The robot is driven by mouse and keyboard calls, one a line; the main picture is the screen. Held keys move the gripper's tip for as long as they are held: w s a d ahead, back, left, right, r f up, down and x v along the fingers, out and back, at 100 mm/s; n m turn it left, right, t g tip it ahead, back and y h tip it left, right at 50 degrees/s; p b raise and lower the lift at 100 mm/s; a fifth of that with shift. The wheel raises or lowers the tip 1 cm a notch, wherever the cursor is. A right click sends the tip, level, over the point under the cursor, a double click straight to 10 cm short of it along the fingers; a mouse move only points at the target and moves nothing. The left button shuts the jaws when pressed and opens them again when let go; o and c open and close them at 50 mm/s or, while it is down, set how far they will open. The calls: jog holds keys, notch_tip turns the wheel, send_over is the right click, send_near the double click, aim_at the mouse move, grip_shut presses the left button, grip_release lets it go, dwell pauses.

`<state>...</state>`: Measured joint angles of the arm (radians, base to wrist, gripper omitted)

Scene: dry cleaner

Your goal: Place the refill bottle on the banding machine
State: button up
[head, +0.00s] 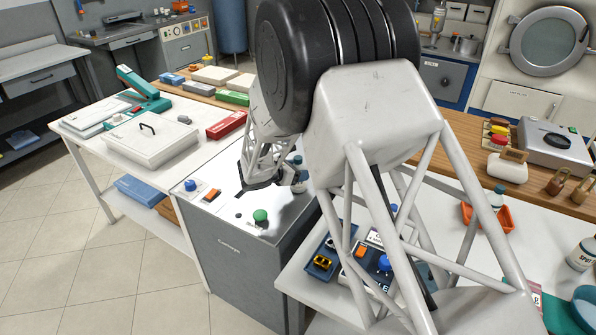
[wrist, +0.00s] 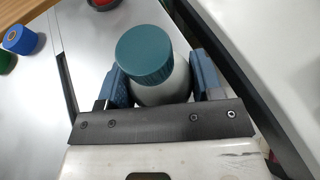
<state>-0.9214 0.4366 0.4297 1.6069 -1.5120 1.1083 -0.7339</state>
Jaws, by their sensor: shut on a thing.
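The refill bottle (wrist: 162,88), pale with a ribbed teal cap, stands between the blue jaws of my gripper (wrist: 162,92) in the wrist view. The jaws are shut on its sides. In the head view my gripper (head: 292,178) is low over the right part of a grey cabinet, which looks like the banding machine (head: 228,262), and my arm hides most of the bottle. The machine's pale top (head: 212,212) carries blue, orange and green controls. I cannot tell whether the bottle touches the top.
A white table (head: 190,165) with a lidded white box (head: 150,143) adjoins the machine at the left. Another white table at the right holds an orange tray (head: 508,219) and a control box with a blue knob (head: 385,263). The machine's front left top is mostly clear.

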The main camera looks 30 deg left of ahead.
dwell(0.3)
jog(key=o, duration=1.1)
jog(key=shift+f, duration=0.1)
jog(key=shift+s+a+r, duration=0.1)
jog(key=shift+s+r, duration=0.05)
jog(key=shift+r, duration=0.1)
jog(key=v, duration=1.1)
jog(key=shift+s+a+r, duration=0.1)
jog(key=shift+s+a, duration=0.05)
jog(key=shift+s, duration=0.1)
